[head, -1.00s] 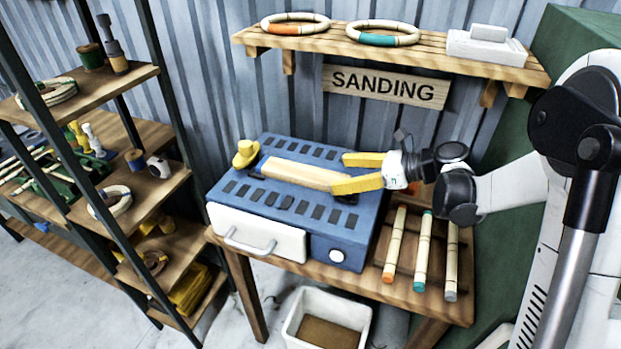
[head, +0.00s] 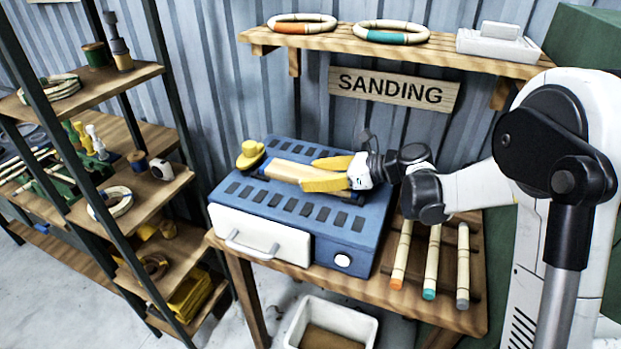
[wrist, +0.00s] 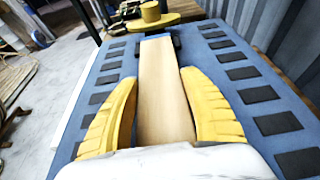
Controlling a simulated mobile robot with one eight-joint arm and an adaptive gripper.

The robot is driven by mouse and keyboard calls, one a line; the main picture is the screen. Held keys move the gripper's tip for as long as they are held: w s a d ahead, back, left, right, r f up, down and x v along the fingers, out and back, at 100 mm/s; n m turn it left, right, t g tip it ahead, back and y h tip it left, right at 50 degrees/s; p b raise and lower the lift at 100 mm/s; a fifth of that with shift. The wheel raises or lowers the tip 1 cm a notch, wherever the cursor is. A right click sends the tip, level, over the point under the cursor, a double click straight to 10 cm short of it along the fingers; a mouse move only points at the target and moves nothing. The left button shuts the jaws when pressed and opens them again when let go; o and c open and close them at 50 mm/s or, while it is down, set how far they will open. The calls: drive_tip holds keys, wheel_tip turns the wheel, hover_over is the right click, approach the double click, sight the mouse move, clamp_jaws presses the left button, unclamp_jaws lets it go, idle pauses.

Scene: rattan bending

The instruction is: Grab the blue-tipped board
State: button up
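The board (wrist: 163,100) is a long pale wooden bar lying flat on the blue slotted top of the sanding machine (head: 232,190). Its far end carries a blue tip (wrist: 156,37) in the wrist view. My gripper (head: 306,174) has its two yellow fingers spread, one along each long side of the board. In the wrist view my gripper (wrist: 158,76) straddles the near part of the board, with narrow gaps beside it. I cannot tell how low the fingers reach. In the head view the near finger and wrist hide the board's right end.
A yellow knob-like piece (head: 250,155) stands beyond the board's far end. Three tipped rattan sticks, the middle one teal-ended (head: 432,262), lie right of the machine. A shelf (head: 395,53) with rings hangs above. A storage rack (head: 120,190) stands left.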

drive_tip(key=c, duration=0.6)
drive_tip(key=shift+c, duration=0.2)
